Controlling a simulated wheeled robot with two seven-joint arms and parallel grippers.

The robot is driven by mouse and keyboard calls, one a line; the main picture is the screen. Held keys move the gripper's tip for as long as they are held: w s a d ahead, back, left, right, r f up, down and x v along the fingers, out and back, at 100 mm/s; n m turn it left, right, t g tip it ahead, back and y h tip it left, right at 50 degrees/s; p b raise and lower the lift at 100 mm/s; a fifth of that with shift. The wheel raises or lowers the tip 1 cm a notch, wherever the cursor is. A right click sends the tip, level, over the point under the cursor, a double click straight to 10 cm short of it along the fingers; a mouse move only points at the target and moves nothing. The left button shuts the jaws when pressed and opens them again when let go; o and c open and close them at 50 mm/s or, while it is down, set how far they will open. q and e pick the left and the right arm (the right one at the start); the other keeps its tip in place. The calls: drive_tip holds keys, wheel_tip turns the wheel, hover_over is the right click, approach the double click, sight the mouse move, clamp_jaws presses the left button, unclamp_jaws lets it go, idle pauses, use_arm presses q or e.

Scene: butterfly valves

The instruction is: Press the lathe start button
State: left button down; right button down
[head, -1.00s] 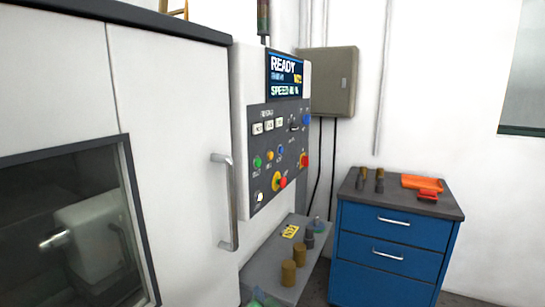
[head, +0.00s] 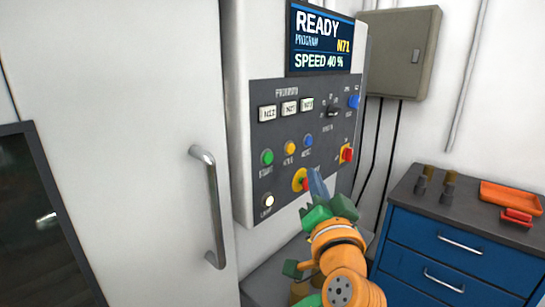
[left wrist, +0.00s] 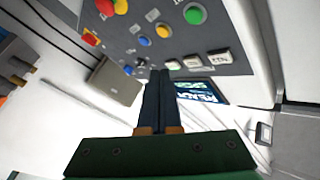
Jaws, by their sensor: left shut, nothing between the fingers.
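The lathe control panel (head: 285,150) stands to the right of the closed door. The green start button (head: 267,157) is at the left of a row with a yellow button (head: 290,148) and a blue button (head: 307,141). In the left wrist view the green button (left wrist: 194,13) is at the top. My left gripper (head: 316,178) is shut and empty, in front of the panel's lower right, covering part of the red emergency stop (head: 303,184). Its shut fingers (left wrist: 158,90) also show in the left wrist view, apart from the green button. My right gripper is not in view.
The door handle (head: 212,205) sticks out left of the panel. The screen (head: 322,40) reads READY, SPEED 40 %. A blue cabinet (head: 445,250) with an orange tray (head: 508,197) stands at the right. A grey wall box (head: 400,50) hangs behind.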

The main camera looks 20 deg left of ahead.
sight(268, 158)
use_arm(q)
drive_tip(key=w+a, duration=0.3)
drive_tip(key=a, duration=0.5)
drive_tip(key=shift+w+f, duration=0.15)
drive_tip(key=shift+w, duration=0.15)
drive_tip(key=shift+a, duration=0.1)
idle(1.7)
drive_tip(key=shift+w+a, duration=0.1)
drive_tip(key=shift+a, duration=0.25)
drive_tip(key=shift+w+a, duration=0.15)
drive_tip(key=shift+a, duration=0.25)
idle(0.6)
drive_tip(key=shift+d, duration=0.15)
drive_tip(key=shift+s+d, duration=0.25)
drive_tip(key=shift+d, duration=0.35)
